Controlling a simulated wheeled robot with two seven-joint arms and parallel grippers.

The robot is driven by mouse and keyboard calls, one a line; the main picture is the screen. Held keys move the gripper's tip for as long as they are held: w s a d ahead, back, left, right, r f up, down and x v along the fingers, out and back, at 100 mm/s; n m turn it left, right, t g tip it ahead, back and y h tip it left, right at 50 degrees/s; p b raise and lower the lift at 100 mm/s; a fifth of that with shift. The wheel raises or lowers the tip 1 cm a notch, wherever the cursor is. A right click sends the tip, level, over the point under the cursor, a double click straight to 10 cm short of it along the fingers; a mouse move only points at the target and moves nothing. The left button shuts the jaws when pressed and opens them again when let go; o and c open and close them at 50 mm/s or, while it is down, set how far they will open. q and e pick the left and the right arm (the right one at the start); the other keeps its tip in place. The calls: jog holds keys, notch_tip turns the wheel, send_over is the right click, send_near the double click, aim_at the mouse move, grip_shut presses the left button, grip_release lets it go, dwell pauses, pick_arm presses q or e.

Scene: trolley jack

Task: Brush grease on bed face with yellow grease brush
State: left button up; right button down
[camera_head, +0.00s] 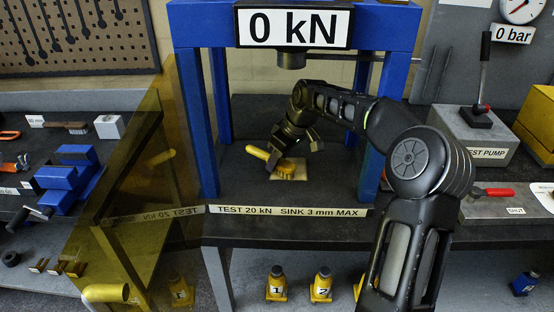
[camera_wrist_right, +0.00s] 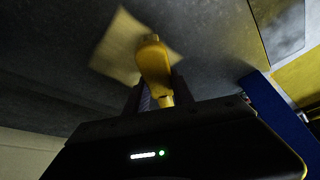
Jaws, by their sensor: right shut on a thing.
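My right gripper (camera_head: 275,152) reaches in between the blue posts of the press and is shut on the yellow grease brush (camera_head: 257,153). In the right wrist view the brush (camera_wrist_right: 153,62) sits between the fingers, its yellow body pointing away over a pale square patch (camera_wrist_right: 112,52). In the head view that pale square (camera_head: 300,176) lies on the dark press bed (camera_head: 325,190), with a yellow part low over it; whether it touches cannot be told. My left gripper is not in view.
The blue press frame (camera_head: 207,120) has posts close on both sides of my right arm, with the ram (camera_head: 291,60) above. A see-through yellow panel (camera_head: 165,165) stands at left. A grey test pump (camera_head: 470,130) is at right. Yellow bottle jacks (camera_head: 321,287) stand below.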

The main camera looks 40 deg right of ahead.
aim_at(303, 172)
jog(key=shift+f, duration=0.15)
jog(key=shift+d, duration=0.1)
jog(key=shift+s+d, duration=1.05)
jog(key=shift+d, duration=0.35)
jog(key=shift+s, duration=0.1)
jog(key=shift+s+d, duration=0.55)
jog(key=shift+d, duration=0.2)
jog(key=shift+s+d, duration=0.55)
jog(key=shift+d, duration=0.15)
